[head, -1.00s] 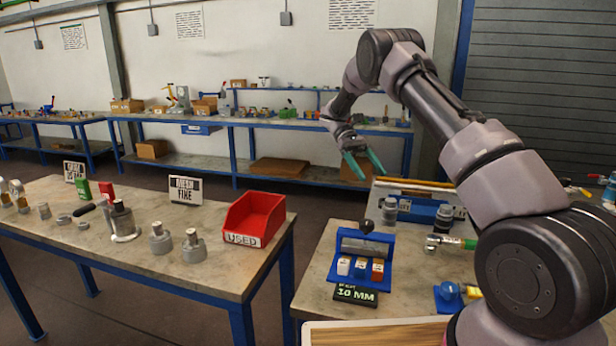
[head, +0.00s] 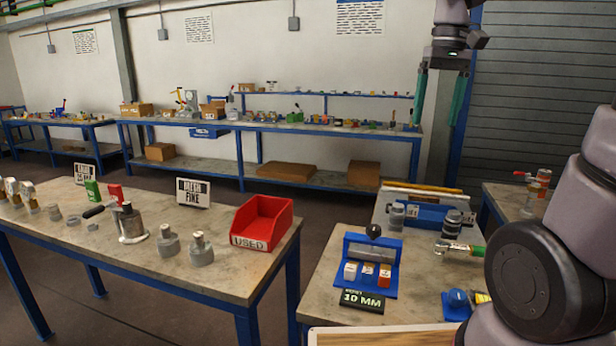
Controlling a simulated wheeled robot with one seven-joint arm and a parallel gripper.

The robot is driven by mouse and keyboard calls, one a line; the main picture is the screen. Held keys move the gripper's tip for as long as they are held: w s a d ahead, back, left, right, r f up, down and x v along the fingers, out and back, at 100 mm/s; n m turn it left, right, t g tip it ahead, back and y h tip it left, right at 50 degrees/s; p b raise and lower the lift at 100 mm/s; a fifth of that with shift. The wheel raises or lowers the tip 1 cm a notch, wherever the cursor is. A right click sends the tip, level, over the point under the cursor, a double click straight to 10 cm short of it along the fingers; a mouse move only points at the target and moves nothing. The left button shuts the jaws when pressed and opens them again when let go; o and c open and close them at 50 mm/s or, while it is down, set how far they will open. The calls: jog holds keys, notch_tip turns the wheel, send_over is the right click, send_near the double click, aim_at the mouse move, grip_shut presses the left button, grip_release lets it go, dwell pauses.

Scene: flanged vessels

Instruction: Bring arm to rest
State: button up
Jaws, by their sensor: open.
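My gripper (head: 439,100) is at the upper right of the head view, pointing down with its two teal fingers wide apart. It is open and nothing is between the fingers. It hangs high in front of the back wall, apart from both near tables. My arm's lower links show at the right edge; the stretch between them and the gripper is out of the picture.
The right table (head: 330,290) bears a blue rack (head: 370,285), a "10 MM" sign (head: 362,301) and several fittings. The left table (head: 130,262) bears flanged vessels (head: 200,250) and a red "USED" bin (head: 262,224). A long bench (head: 300,128) stands behind. Floor between the tables is clear.

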jog(key=s+a+m+t+y, duration=0.1)
jog(key=s+m+t, duration=0.3)
jog(key=s+t, duration=0.2)
jog(key=shift+s+r+m+t+y, duration=0.3)
jog(key=shift+s, duration=0.95)
